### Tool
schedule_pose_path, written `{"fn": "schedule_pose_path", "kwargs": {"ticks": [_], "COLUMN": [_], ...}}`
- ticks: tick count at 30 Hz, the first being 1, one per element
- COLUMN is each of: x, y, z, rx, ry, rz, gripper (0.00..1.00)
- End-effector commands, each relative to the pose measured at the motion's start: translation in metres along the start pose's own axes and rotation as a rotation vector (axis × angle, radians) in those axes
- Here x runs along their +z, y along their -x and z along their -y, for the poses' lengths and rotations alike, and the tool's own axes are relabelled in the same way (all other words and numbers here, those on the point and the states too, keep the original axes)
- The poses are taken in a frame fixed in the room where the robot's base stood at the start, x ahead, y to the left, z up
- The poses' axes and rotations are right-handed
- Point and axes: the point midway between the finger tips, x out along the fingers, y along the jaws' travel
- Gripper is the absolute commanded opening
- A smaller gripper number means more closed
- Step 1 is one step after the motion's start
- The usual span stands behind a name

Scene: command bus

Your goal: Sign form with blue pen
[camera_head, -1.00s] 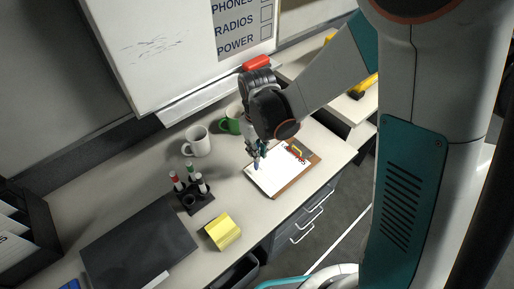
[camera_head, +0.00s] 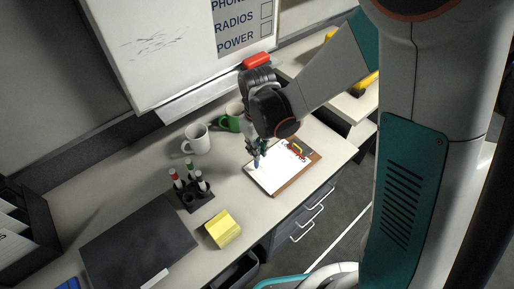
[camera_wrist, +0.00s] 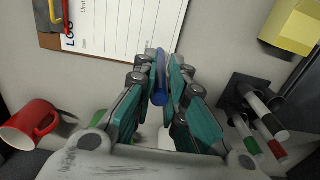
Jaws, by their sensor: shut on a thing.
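The form is a white ruled sheet (camera_head: 268,176) on a brown clipboard (camera_head: 303,170) lying on the desk. In the wrist view the sheet (camera_wrist: 115,22) shows at the top with printed lines. My gripper (camera_wrist: 168,75) is shut on a blue pen (camera_wrist: 161,78). The pen sticks out beyond the fingertips toward the sheet's lower edge. In the head view my gripper (camera_head: 258,150) is over the left part of the clipboard, and the pen (camera_head: 257,162) points down at the sheet. I cannot tell whether the tip touches the paper.
A black holder (camera_head: 190,196) with several markers stands left of the clipboard. Yellow sticky notes (camera_head: 222,229), a white mug (camera_head: 196,139) and a green mug (camera_head: 231,118) are nearby. A dark flat folder (camera_head: 138,243) lies at left. A whiteboard (camera_head: 170,45) stands behind.

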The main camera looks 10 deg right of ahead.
Motion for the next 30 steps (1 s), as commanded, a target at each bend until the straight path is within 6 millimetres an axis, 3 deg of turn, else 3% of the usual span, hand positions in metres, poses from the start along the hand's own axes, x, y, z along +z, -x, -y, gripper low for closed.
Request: {"fn": "schedule_pose_path", "kwargs": {"ticks": [30], "x": [0.0001], "y": [-0.0063], "z": [0.0], "rx": [0.0], "ry": [0.0], "rz": [0.0], "gripper": [0.0]}}
